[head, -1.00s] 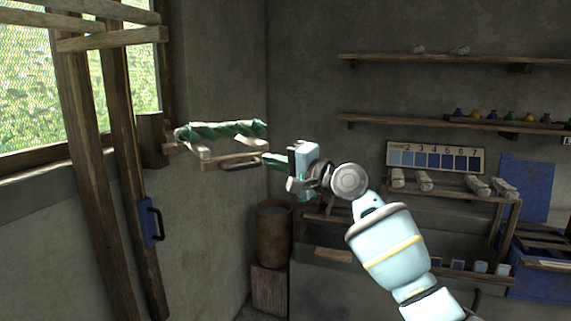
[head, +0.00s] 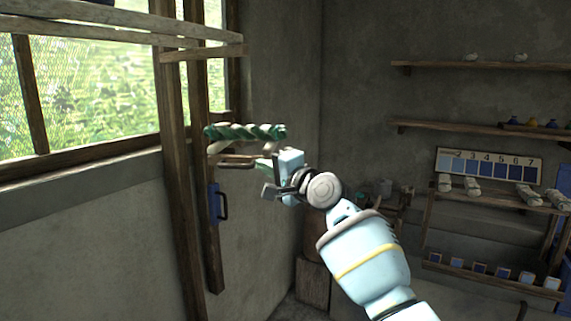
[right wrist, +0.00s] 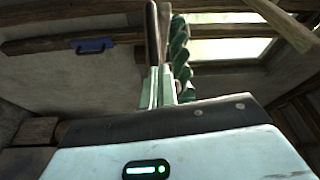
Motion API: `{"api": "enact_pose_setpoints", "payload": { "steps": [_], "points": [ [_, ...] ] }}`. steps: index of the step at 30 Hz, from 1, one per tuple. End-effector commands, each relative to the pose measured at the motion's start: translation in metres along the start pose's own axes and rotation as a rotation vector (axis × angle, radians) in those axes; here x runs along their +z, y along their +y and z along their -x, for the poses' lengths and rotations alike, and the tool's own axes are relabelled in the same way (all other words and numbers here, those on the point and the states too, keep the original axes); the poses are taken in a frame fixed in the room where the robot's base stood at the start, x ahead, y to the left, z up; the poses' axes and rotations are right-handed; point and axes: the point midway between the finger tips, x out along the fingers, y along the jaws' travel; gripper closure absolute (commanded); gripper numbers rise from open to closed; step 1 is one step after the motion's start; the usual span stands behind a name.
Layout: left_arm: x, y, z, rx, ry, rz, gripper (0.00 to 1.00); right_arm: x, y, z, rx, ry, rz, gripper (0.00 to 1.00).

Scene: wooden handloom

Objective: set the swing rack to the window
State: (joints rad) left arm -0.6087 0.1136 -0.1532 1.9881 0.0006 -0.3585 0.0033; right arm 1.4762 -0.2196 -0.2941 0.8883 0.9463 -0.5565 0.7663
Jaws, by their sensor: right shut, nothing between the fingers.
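The swing rack (head: 222,147) is a small wooden arm carrying a twisted green skein (head: 245,132). In the head view it appears in front of the wooden posts, just right of the window (head: 85,95). A bar-like handle (head: 236,163) shows on its near side. My right gripper (head: 268,160) is at the right end of this handle, its fingers shut with nothing between them. In the right wrist view the pale green fingers (right wrist: 163,88) are close together beside the handle bar and the green skein (right wrist: 180,50). Whether they touch the rack cannot be told. My left gripper is out of view.
A blue plate with a dark pull handle (head: 214,202) is on the wooden post below the rack. Shelves with small jars (head: 530,124) and a numbered blue colour chart (head: 489,165) are on the right wall. A wooden block (head: 312,284) stands in the corner.

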Motion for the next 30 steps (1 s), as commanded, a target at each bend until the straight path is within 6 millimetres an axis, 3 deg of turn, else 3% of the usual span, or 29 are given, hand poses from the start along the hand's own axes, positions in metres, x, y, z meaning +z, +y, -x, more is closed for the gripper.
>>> {"api": "enact_pose_setpoints", "payload": {
  "steps": [9,30],
  "points": [
    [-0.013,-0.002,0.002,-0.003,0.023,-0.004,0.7,0.024,-0.005,-0.014,-0.001,-0.001,0.0,1.0],
    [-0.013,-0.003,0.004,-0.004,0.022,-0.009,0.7,0.028,-0.004,-0.015,0.001,0.0,0.0,1.0]
  ]
}}
